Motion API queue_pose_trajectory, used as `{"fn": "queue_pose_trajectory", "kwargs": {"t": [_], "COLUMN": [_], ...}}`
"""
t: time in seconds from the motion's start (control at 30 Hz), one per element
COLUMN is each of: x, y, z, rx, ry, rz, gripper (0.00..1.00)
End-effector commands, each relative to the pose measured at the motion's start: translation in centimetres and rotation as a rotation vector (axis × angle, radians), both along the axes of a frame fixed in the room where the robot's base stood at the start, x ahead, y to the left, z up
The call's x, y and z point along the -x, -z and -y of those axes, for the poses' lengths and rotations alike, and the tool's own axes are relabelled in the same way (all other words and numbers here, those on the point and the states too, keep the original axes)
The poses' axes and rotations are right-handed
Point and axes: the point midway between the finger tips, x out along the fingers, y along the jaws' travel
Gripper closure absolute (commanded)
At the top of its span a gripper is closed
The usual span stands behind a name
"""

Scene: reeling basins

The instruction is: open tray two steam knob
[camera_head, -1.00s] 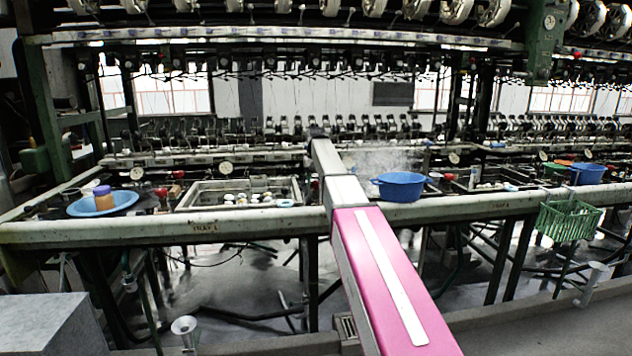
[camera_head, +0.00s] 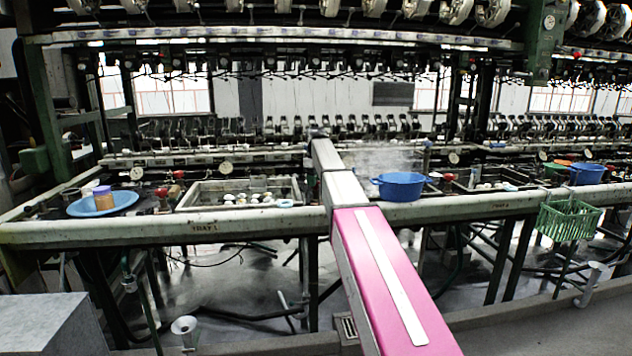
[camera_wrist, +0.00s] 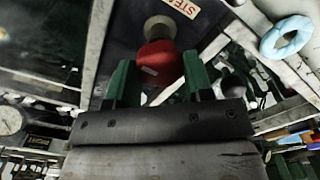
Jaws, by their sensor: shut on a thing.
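In the wrist view a red round knob (camera_wrist: 158,58) with a pale metal centre sits between the two green fingers of my gripper (camera_wrist: 160,78), which is shut on it. A label (camera_wrist: 181,7) beginning "STE" lies just beyond the knob; the rest of its text is cut off. In the head view my grey and pink arm reaches over the front rail, and it hides my gripper and the held knob.
A blue basin (camera_head: 400,187) stands on the bench right of my arm. A tray of pale cocoons (camera_head: 240,206) lies left of it. A blue plate (camera_head: 125,203) with jars is far left. A green basket (camera_head: 568,222) hangs at the right of the rail (camera_head: 455,208).

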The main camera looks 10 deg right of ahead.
Motion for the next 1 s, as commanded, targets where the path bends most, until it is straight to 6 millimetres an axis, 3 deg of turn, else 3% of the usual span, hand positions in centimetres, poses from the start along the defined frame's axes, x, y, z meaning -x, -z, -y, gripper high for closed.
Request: {"fn": "queue_pose_trajectory", "kwargs": {"t": [0.63,0.67,0.7,1.0], "x": [-0.01,-0.01,-0.01,-0.01], "y": [-0.05,-0.04,-0.04,-0.09], "z": [0.0,0.0,0.0,0.0], "rx": [0.0,0.0,0.0,0.0], "ry": [-0.048,-0.048,-0.048,-0.048], "rz": [0.0,0.0,0.0,0.0], "gripper": [0.76,0.43,0.3,0.27]}}
